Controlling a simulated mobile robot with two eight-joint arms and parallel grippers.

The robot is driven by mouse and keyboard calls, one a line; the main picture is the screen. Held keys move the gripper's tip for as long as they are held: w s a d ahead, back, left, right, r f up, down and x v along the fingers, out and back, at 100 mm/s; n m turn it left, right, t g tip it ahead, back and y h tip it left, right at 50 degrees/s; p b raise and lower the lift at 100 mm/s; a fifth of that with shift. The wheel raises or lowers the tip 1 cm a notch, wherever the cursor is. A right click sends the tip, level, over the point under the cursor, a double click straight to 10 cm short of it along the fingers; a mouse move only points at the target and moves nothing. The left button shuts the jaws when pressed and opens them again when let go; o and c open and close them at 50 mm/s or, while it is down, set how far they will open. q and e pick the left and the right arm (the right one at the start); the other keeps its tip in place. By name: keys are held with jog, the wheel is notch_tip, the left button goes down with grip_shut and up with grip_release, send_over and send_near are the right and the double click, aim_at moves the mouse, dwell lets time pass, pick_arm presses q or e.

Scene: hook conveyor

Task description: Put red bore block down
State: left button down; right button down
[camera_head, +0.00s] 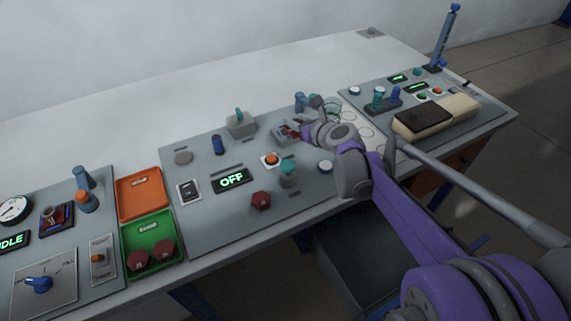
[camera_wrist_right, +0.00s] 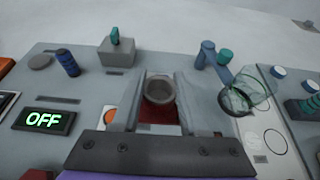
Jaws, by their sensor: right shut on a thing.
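My right gripper (camera_head: 293,131) reaches over the middle of the grey panel (camera_head: 225,165), its arm coming from the lower right. In the right wrist view the gripper (camera_wrist_right: 160,100) is shut on the red bore block (camera_wrist_right: 158,129). A round grey ring with a dark opening (camera_wrist_right: 159,89) shows between the fingers, at the block. In the head view only a little red of the block (camera_head: 291,132) shows beside the fingers. Whether the block touches the panel is hard to tell. My left gripper is not in view.
A grey box with a green lever (camera_head: 241,124) stands left of the gripper. An orange button (camera_head: 271,159) and a teal knob (camera_head: 288,170) are nearby. A clear cup-like piece (camera_wrist_right: 250,92) is at right. A green tray (camera_head: 124,238) holds two red pieces. The table's back is clear.

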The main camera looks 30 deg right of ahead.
jog(key=f, duration=0.3)
jog(key=d+f+b, duration=0.1)
jog(key=f, duration=0.1)
jog(key=shift+s+f, duration=0.1)
jog(key=shift+f, duration=0.25)
jog(key=shift+f+b, duration=0.5)
jog(key=shift+f, duration=1.6)
jog(key=shift+f, duration=0.2)
jog(key=shift+c, duration=2.2)
grip_release()
